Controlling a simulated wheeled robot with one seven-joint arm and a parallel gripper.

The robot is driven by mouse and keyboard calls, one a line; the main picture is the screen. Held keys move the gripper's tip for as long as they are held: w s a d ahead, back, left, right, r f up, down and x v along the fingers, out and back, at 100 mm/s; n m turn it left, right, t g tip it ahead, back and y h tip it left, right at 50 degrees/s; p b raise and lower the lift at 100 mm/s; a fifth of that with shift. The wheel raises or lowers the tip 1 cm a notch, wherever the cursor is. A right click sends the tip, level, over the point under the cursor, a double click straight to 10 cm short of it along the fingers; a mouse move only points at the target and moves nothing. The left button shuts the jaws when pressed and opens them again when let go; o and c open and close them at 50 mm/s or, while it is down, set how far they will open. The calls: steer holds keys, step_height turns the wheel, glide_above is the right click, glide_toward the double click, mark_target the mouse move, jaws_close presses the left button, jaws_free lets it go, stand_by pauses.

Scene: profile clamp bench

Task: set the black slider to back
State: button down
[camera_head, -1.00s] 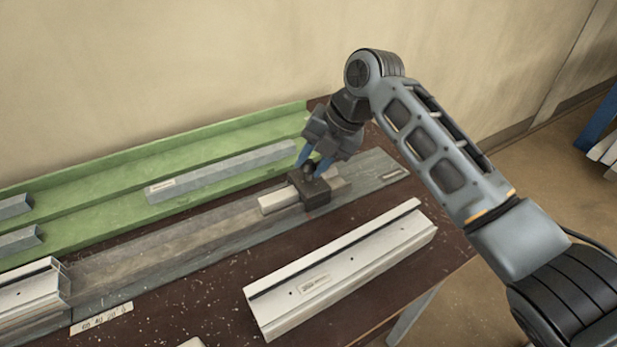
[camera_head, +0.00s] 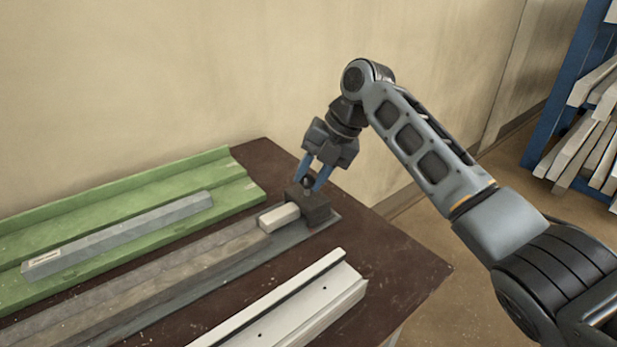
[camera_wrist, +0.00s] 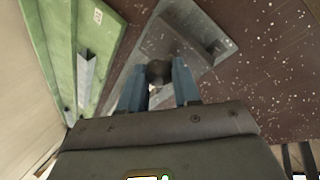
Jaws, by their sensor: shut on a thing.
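The black slider (camera_head: 315,212) is a dark block with a round knob on top, sitting at the far right end of the grey rail plate (camera_head: 240,262). A pale block (camera_head: 280,217) sticks out of its left side along the rail. My gripper (camera_head: 313,183) is above the slider, its blue fingers shut on the knob. The wrist view shows the dark knob (camera_wrist: 158,72) between the two blue fingers (camera_wrist: 160,85).
A green channel (camera_head: 130,200) holding a grey bar (camera_head: 120,235) lies behind the rail. A white profile (camera_head: 300,305) lies in front. The brown table (camera_head: 400,250) is bare to the right. A blue rack with pale bars (camera_head: 585,130) stands at the far right.

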steer(key=shift+w+d, duration=0.2)
steer(key=shift+d, duration=0.15)
steer(key=c, duration=1)
jaws_free()
steer(key=shift+c, duration=0.2)
steer(key=shift+o, duration=1.3)
steer(key=shift+a, duration=0.1)
steer(key=v, duration=0.7)
steer(key=shift+r, duration=0.35)
steer(key=shift+s+d, duration=0.1)
steer(key=shift+d, duration=0.1)
